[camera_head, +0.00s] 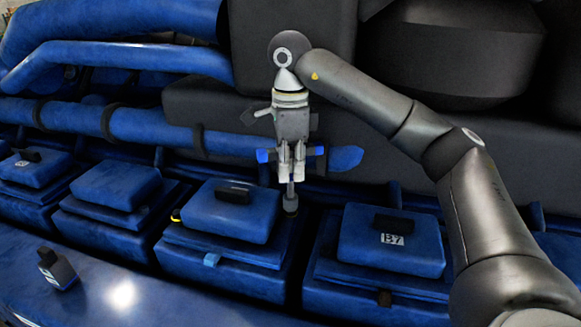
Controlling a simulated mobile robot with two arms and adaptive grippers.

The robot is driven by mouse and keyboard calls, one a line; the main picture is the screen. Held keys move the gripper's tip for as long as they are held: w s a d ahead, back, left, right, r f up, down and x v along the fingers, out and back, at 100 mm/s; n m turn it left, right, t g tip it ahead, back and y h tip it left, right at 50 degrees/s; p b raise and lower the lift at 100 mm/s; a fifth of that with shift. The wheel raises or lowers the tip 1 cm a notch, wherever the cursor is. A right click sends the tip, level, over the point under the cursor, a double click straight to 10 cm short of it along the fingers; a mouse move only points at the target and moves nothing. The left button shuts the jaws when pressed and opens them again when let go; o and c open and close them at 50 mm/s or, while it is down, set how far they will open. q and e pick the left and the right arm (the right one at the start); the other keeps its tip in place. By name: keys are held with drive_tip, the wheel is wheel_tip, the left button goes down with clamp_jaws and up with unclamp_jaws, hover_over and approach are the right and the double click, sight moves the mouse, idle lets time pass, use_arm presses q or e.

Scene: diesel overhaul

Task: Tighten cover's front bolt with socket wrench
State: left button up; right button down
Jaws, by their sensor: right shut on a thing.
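My right gripper (292,176) is shut on a socket wrench, whose grey shaft (290,190) points down to a dark socket end (290,206). The socket end is by the right edge of a blue cover (225,222) with a black handle. I cannot tell whether it touches a bolt there. A small light-blue piece (211,259) shows at the front of this cover, and a yellow-marked piece (176,215) at its left. I cannot tell which is a bolt. My left gripper is not in view.
Another blue cover (390,250) with a label reading 137 is to the right, with a small brown piece (385,298) at its front. More covers stand to the left. A small dark box (56,269) lies on the blue ledge (135,300). Blue pipes (140,125) run behind the covers.

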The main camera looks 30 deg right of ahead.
drive_tip(key=shift+n, duration=3.6)
drive_tip(key=shift+f+b, duration=0.55)
drive_tip(key=shift+f, duration=0.25)
drive_tip(key=m, duration=0.5)
drive_tip(key=shift+p, duration=0.3)
drive_tip(key=c, duration=2.2)
unclamp_jaws()
drive_tip(key=shift+r, duration=0.1)
clamp_jaws()
drive_tip(key=shift+r, duration=1.7)
